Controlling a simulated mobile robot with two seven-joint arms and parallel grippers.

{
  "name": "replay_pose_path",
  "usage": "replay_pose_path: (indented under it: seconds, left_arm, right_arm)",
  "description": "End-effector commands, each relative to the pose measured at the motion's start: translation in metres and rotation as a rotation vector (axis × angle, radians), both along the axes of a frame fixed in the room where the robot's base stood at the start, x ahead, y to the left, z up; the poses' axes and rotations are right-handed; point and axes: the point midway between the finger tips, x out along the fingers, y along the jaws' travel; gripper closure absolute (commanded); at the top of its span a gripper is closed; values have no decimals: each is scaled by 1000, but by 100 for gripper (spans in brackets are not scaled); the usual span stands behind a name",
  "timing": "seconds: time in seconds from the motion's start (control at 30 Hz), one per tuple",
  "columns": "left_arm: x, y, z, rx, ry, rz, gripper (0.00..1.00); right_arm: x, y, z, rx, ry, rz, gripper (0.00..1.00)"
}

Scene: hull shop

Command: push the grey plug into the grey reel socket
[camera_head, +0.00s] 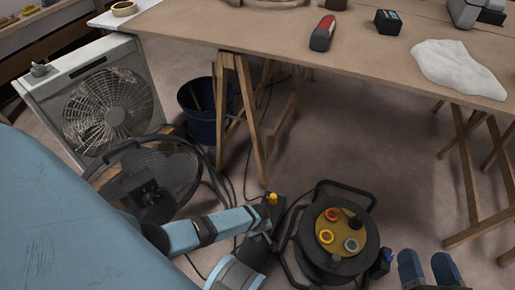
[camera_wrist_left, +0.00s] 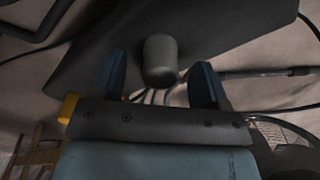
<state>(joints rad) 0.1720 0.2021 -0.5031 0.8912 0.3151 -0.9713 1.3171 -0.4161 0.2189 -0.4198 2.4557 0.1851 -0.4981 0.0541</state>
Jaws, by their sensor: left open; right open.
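The grey plug (camera_wrist_left: 160,52) is a short upright-sided cylinder in the left wrist view, in front of a dark board. My left gripper (camera_wrist_left: 158,78) is open, with one dark blue finger on each side of the plug; whether they touch it I cannot tell. The plug is not clear in the head view. The black cable reel (camera_head: 313,258) stands on the floor, with the grey reel socket (camera_head: 351,245) on its yellowish face. My right gripper (camera_head: 428,264) is open and empty, right of the reel at the bottom edge.
A fan (camera_head: 105,105), a bucket (camera_head: 204,118), loose cables and a trestle table (camera_head: 240,28) are behind.

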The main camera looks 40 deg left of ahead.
Motion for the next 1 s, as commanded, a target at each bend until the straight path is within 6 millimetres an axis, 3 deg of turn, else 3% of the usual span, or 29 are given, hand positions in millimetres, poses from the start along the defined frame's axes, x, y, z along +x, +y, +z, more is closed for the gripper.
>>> replay_pose_path:
  seconds: [0.03, 0.1, 0.5, 0.53, 0.73, 1.0]
  left_arm:
    - [0, 1, -13, 1, 0, 0, 31]
    - [0, 0, -18, 1, -1, 0, 31]
    - [0, 0, -19, 0, 0, 1, 31]
    - [0, 0, -19, 0, 0, 1, 33]
    - [-1, 0, -19, 1, -1, 1, 79]
    - [0, 0, -18, 1, -1, 1, 83]
  right_arm:
    - [1, 0, -9, -14, 0, 4, 41]
    - [2, -1, -12, -26, 5, 10, 41]
    - [2, -1, -12, -35, 10, 14, 41]
    - [2, -1, -12, -35, 10, 14, 41]
    - [2, -1, -12, -35, 10, 14, 41]
    - [2, -1, -12, -35, 10, 13, 41]
